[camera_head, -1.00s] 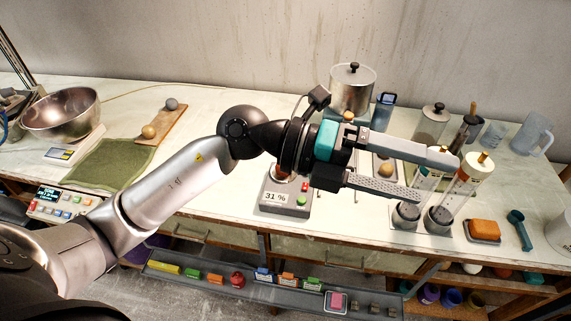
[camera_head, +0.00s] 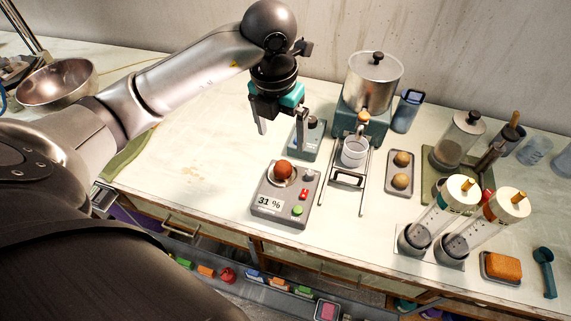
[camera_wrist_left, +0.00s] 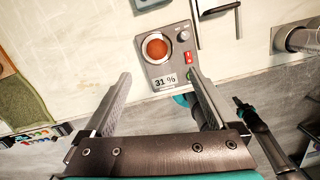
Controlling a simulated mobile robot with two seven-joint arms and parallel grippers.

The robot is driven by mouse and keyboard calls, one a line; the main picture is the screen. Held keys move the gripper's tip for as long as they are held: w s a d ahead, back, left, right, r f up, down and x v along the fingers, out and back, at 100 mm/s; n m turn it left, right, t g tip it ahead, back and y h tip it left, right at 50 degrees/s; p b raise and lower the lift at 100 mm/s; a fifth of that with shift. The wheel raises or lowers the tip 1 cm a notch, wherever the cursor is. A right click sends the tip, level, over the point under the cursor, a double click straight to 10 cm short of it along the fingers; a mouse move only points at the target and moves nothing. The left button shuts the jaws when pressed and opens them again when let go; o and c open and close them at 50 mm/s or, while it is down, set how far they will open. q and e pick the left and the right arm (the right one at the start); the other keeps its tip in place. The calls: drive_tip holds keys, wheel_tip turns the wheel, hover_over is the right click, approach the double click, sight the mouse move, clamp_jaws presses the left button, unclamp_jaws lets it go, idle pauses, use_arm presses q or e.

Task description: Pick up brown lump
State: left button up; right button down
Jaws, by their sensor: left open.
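The brown lump (camera_head: 283,170) is a reddish-brown ball. It sits in a round pale dish on top of a grey device (camera_head: 268,206) reading 31 %. My left gripper (camera_head: 283,123) is open and empty, pointing down above the bench, behind and above the lump. In the left wrist view the lump (camera_wrist_left: 155,47) lies beyond the open fingers (camera_wrist_left: 158,80), roughly centred between them and apart from both. My right gripper is not seen in the head view.
Right of the device stand a metal pot on a press (camera_head: 373,83), a tray with two tan balls (camera_head: 399,191), two slanted clear tubes (camera_head: 437,212) and an orange block (camera_head: 501,266). A small grey-teal device (camera_head: 306,140) stands just behind the lump.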

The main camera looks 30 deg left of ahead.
use_arm(q)
hover_over(283, 164)
drive_tip(key=s, duration=0.1)
drive_tip(key=f, duration=0.6)
drive_tip(key=shift+d+f, duration=0.15)
drive_tip(key=shift+d, duration=0.2)
drive_tip(key=shift+w+a+f, duration=0.15)
drive_tip(key=shift+f, duration=0.8)
drive_tip(key=shift+w+a+f, duration=0.1)
drive_tip(key=shift+f, duration=0.8)
drive_tip(key=shift+w+a+f, duration=0.15)
drive_tip(key=shift+f, duration=0.8)
drive_tip(key=shift+c, duration=0.4)
clamp_jaws()
drive_tip(key=shift+r, duration=0.1)
